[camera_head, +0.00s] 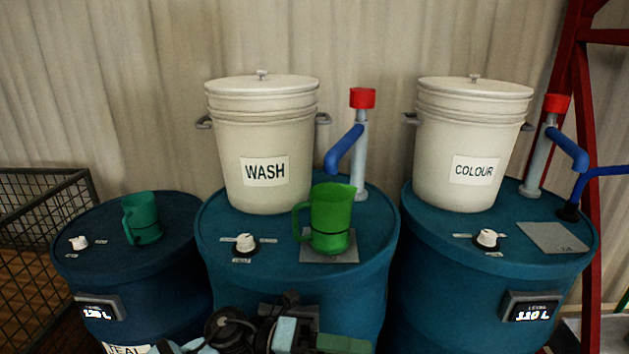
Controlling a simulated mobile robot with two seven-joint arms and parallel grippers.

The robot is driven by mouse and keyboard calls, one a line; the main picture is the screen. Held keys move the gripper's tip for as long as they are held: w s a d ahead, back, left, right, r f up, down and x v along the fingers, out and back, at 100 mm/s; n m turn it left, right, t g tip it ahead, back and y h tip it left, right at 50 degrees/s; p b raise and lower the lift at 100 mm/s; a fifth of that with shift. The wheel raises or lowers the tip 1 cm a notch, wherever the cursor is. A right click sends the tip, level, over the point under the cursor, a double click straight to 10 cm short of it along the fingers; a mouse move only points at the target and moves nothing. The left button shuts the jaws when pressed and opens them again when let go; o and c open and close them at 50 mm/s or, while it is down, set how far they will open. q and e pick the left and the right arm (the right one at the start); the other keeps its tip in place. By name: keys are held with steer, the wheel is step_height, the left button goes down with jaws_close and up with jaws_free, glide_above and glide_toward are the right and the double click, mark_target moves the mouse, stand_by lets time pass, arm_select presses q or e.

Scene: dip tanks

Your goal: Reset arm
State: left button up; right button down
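Part of my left arm shows at the bottom edge, a dark and light-blue assembly, with what seems to be my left gripper (285,325) in front of the middle blue drum (345,285). Its fingers are not clear, so I cannot tell whether it is open. It hides most of the drum's front display. My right gripper is not in view. A bright green jug (331,220) stands upright on a grey plate (313,256) on the middle drum, well above and apart from the arm. A darker green jug (142,219) stands on the left drum (72,222).
A white lidded WASH bucket (236,145) stands on the middle drum, a COLOUR bucket (445,140) on the right drum (430,255). Blue spouts with red caps (362,98) rise beside them. A wire cage (20,215) is at left, a red frame (590,190) at right. The right plate (552,238) is bare.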

arm_select(q)
steer(key=a+f+n+t+y, duration=0.4)
steer(key=a+f+n+t, duration=0.45)
steer(key=n, duration=0.65)
steer(key=a+f+n+t+y, duration=0.4)
steer(key=a+f+n+t, duration=0.15)
steer(key=n+t, duration=0.8)
steer(key=s+a+f+n+g+y, duration=0.4)
steer(key=s+a+f+n, duration=0.1)
steer(key=s+f, duration=0.4)
steer(key=s+a+f+n+g+y+p, duration=0.1)
steer(key=s+a+f+n+g+y, duration=0.3)
steer(key=s+f, duration=0.6)
steer(key=s+a+n+g, duration=0.1)
steer(key=s+a+n, duration=0.1)
steer(key=s+n, duration=0.1)
steer(key=shift+s+a+y, duration=0.3)
steer(key=shift+s, duration=0.15)
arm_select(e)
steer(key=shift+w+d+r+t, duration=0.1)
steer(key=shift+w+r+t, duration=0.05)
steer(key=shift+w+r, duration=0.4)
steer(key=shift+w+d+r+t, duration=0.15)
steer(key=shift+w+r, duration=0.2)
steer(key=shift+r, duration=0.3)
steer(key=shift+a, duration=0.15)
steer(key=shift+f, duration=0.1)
